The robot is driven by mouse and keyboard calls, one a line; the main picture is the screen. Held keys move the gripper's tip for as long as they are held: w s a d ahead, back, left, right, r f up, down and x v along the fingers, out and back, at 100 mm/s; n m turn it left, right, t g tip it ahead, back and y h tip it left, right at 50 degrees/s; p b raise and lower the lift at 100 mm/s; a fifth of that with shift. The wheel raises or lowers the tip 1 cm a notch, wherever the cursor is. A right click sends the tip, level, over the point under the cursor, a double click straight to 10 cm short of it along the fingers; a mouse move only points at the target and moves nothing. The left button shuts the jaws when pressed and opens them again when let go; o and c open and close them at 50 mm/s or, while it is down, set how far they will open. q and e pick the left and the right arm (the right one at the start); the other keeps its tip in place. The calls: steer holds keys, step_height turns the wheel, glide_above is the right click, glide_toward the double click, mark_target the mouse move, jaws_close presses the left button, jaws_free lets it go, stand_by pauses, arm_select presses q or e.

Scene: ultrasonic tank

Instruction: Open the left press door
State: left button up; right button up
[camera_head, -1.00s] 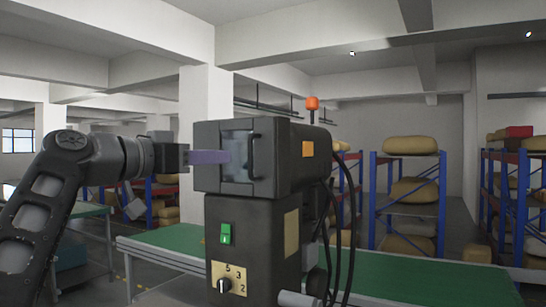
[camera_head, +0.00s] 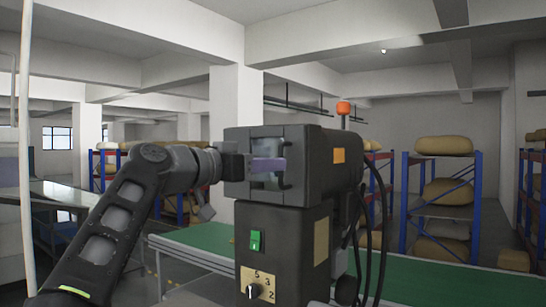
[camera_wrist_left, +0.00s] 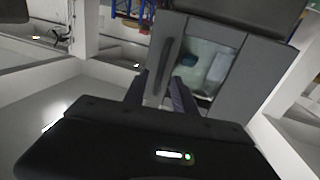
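The press (camera_head: 320,165) is a dark box on a dark pedestal. Its door (camera_head: 267,187) has a glass window and appears shut. The door handle (camera_head: 287,172) is a dark upright bar at the window's right side in the head view. In the left wrist view the handle (camera_wrist_left: 167,60) stands left of the window. My left gripper (camera_head: 284,165), with purple fingers, reaches across the window to the handle. In the wrist view its fingers (camera_wrist_left: 161,77) are apart, with the handle's lower part seen between them. Contact cannot be told. My right gripper is out of view.
The pedestal carries a green switch (camera_head: 255,240) and a dial (camera_head: 252,291). Dark cables (camera_head: 378,220) hang on its right. A green-topped table (camera_head: 440,284) extends behind. Blue shelves (camera_head: 441,205) with sacks stand farther back. An orange lamp (camera_head: 343,108) rises beyond the press.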

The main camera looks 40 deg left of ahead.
arm_select(q)
steer(key=shift+w+d, duration=0.15)
steer(key=shift+w, duration=0.8)
steer(key=shift+c, duration=0.4)
jaws_close()
stand_by(0.3)
